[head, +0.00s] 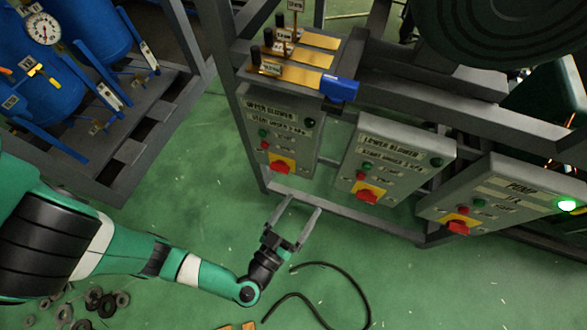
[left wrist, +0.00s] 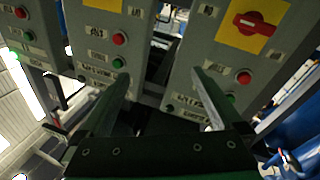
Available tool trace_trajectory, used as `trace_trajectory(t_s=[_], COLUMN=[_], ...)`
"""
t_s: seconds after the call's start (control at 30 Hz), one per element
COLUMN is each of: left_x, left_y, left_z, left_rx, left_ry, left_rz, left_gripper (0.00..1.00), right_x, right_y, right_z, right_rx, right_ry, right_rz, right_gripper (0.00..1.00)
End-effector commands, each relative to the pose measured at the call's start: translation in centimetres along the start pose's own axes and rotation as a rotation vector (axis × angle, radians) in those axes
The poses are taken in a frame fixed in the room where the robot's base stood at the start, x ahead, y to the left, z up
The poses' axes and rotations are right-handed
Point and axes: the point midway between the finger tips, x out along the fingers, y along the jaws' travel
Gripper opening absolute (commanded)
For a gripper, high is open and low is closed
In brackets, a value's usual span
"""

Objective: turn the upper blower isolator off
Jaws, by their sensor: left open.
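The upper blower isolator (head: 278,167) is a red rotary handle on a yellow plate, low on the grey upper blower box (head: 283,120). In the left wrist view, which looks upside down, this handle (left wrist: 252,22) shows at the upper right, its bar roughly level across the picture. My left gripper (head: 304,203) is open and empty, its two fingers apart and pointing toward the boxes. In the head view it is just below and right of the isolator and does not appear to touch it. Its fingers (left wrist: 162,85) also show in the left wrist view. My right gripper is not in view.
The lower blower box (head: 395,160) and the pump box (head: 510,197) carry similar red isolators; the pump box has a lit green lamp (head: 566,205). A black hose (head: 330,268) lies on the open green floor.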

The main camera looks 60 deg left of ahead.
Motion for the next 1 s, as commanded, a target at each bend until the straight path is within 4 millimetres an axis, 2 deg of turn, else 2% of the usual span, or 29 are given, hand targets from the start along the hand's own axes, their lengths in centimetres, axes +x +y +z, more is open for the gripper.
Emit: trace_trajectory(t_s=[0.03, 0.1, 0.2, 0.3, 0.57, 1.0], left_x=[-1.3, -2.5, -3.4, -3.6, -2.7, 2.4], left_y=[-4.0, -8.4, -11.8, -12.6, -12.8, -14.1], left_z=[2.3, 3.4, 3.7, 3.6, 3.7, 3.9], left_rx=[0.098, 0.213, 0.305, 0.327, 0.317, 0.317], left_ry=[-0.026, -0.045, -0.056, -0.058, -0.057, -0.052], left_rz=[-0.062, -0.145, -0.211, -0.231, -0.236, -0.238], left_gripper=[1.00, 1.00, 1.00, 1.00, 1.00, 1.00], right_x=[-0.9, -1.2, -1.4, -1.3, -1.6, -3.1], right_y=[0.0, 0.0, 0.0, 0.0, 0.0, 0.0], right_z=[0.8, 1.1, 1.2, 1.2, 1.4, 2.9], right_rx=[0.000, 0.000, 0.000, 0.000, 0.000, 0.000], right_ry=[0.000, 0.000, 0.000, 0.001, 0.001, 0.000], right_rz=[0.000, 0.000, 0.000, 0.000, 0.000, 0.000], right_gripper=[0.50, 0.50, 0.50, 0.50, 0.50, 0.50])
